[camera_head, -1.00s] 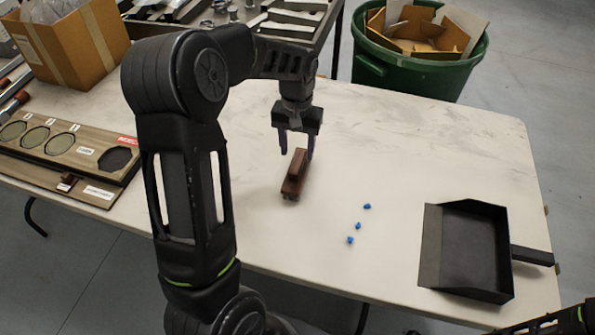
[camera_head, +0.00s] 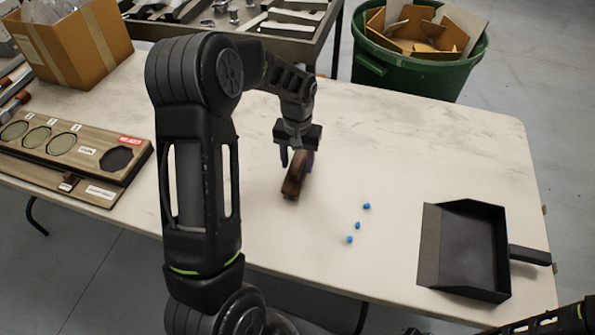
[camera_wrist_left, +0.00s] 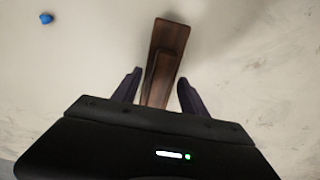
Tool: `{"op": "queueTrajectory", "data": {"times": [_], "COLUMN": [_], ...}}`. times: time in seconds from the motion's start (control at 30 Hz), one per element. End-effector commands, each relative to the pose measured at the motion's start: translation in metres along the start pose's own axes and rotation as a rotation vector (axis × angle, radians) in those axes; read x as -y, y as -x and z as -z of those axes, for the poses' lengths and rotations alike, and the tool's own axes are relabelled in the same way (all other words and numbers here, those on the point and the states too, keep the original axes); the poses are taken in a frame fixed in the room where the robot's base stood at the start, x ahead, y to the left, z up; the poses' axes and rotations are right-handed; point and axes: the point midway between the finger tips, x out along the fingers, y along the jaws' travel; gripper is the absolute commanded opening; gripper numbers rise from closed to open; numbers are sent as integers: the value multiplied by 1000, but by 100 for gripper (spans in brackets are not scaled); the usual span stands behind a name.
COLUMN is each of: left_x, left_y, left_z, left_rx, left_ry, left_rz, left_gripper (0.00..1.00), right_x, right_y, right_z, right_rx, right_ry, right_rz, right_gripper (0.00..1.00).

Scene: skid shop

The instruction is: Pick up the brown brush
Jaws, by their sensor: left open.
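The brown brush (camera_head: 293,181) lies on the white table, its long side running away from me. In the left wrist view the brush (camera_wrist_left: 168,45) reaches from the top middle down between the fingers. My left gripper (camera_head: 297,162) is open above the far end of the brush, with one finger on each side. In the left wrist view the left gripper (camera_wrist_left: 158,88) has a gap between each finger and the brush.
Several small blue bits (camera_head: 357,226) lie right of the brush. A black dustpan (camera_head: 470,250) lies at the table's right. A wooden board with round holes (camera_head: 75,150) and a cardboard box (camera_head: 75,45) are at the left. A green bin (camera_head: 415,75) stands behind the table.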

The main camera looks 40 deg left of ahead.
Motion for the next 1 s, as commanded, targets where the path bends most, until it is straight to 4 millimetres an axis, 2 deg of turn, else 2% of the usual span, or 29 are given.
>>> {"op": "queueTrajectory", "data": {"times": [0.07, 0.7, 1.0], "left_x": [0, 0, 0], "left_y": [0, 0, 3], "left_z": [0, 0, 1], "left_rx": [0, 0, -2], "left_ry": [0, 0, 0], "left_rz": [0, 0, 0], "left_gripper": [51, 0, 0], "right_x": [0, 0, 0], "right_y": [0, 0, 0], "right_z": [0, 0, 0], "right_rx": [0, 0, 0], "right_ry": [0, 0, 0], "right_rz": [0, 0, 0], "right_gripper": [36, 36, 36]}}
